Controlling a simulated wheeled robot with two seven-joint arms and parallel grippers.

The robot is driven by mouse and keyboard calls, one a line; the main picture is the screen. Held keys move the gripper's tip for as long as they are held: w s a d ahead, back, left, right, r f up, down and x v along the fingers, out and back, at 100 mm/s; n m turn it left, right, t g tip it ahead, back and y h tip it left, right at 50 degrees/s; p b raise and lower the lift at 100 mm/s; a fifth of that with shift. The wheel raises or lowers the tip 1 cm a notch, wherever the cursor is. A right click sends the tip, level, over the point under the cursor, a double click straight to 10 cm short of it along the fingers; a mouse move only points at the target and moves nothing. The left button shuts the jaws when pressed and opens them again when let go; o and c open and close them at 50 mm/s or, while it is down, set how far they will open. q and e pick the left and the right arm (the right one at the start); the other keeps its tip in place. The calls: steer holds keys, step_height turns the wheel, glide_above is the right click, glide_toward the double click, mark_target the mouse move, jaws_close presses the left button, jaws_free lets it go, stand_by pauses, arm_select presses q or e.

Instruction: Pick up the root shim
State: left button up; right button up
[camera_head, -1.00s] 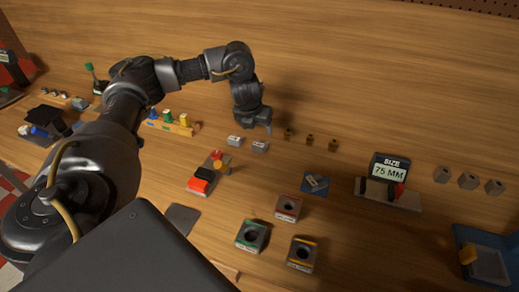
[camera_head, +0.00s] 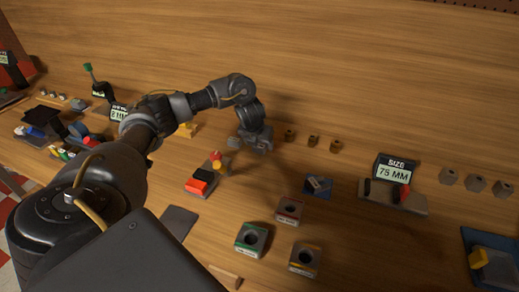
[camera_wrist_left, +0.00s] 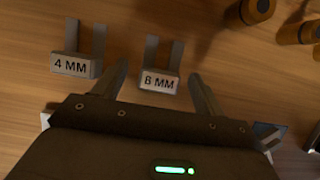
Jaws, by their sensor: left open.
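Two fork-shaped grey shims lie on the wooden bench. In the left wrist view one is labelled 4 MM (camera_wrist_left: 76,66), at the left, and the other seems to read 8 MM (camera_wrist_left: 157,82). My left gripper (camera_wrist_left: 160,72) is open, with one finger on each side of the 8 MM shim, apparently above it and not closed on it. In the head view the 4 MM shim (camera_head: 234,143) shows just left of my left gripper (camera_head: 261,148), which largely hides the other shim. My right gripper is not in view.
Several brass bushings (camera_head: 312,141) stand right of the gripper. Three square ring blocks (camera_head: 289,211) are nearer, and a 75 MM display (camera_head: 394,172) stands right. The bench behind is clear.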

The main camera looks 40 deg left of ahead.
mark_target(259, 145)
arm_select(q)
steer(key=c, duration=1.1)
steer(key=shift+r, duration=0.35)
step_height(259, 145, up, 2)
steer(key=shift+r, duration=0.15)
steer(key=s+d+r+p, duration=0.2)
steer(key=s+r, duration=0.1)
steer(key=s+d+r+p, duration=0.2)
steer(key=s+d+r, duration=0.1)
steer(key=s, duration=0.1)
steer(key=s+d+r+p, duration=0.2)
steer(key=s+d+r, duration=0.1)
steer(key=s+r, duration=0.1)
steer(key=shift+s+d, duration=0.2)
